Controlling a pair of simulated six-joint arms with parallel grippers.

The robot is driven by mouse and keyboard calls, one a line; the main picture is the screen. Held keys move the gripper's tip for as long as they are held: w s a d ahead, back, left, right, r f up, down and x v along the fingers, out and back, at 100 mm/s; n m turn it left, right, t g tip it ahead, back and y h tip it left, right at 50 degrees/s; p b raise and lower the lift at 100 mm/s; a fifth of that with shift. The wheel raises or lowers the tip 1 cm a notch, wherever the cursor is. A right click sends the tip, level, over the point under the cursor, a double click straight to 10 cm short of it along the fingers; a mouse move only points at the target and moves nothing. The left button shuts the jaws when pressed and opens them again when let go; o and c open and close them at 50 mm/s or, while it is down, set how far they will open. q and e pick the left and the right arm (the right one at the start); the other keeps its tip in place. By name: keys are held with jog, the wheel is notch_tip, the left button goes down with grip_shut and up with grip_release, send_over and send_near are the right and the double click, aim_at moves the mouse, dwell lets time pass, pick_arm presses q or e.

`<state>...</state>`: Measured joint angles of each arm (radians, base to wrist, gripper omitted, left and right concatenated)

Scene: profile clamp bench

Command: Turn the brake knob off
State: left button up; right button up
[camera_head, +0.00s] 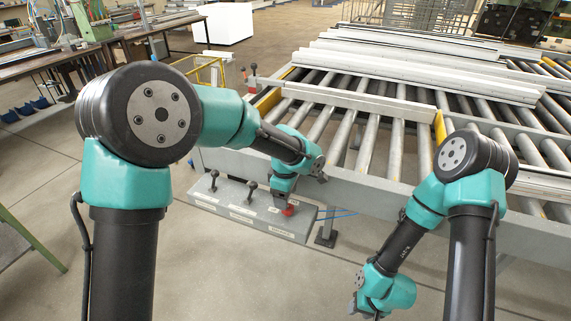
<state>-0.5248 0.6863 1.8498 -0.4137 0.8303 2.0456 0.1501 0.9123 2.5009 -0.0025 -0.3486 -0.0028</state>
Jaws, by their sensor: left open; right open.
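A grey control box (232,209) stands in front of the roller table, with white labels too small to read. It carries two black-topped levers, one at the left (214,176) and one in the middle (250,186), and a red knob (289,210) at its right end. The red knob seems to be the brake knob. My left gripper (283,206) points down, open, right at the red knob and partly hides it. I cannot tell whether it touches the knob. My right gripper (358,305) is low in the view, away from the box, open.
The roller table (370,150) carries long metal profiles (430,75) and has yellow side rails. Two more levers (248,75) stand at its left corner. A blue cable (338,213) runs beside the box. Open floor (240,285) lies in front of the box.

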pick_arm(q)
notch_tip(320, 180, up, 13)
dwell(0.3)
jog(key=shift+f, duration=0.1)
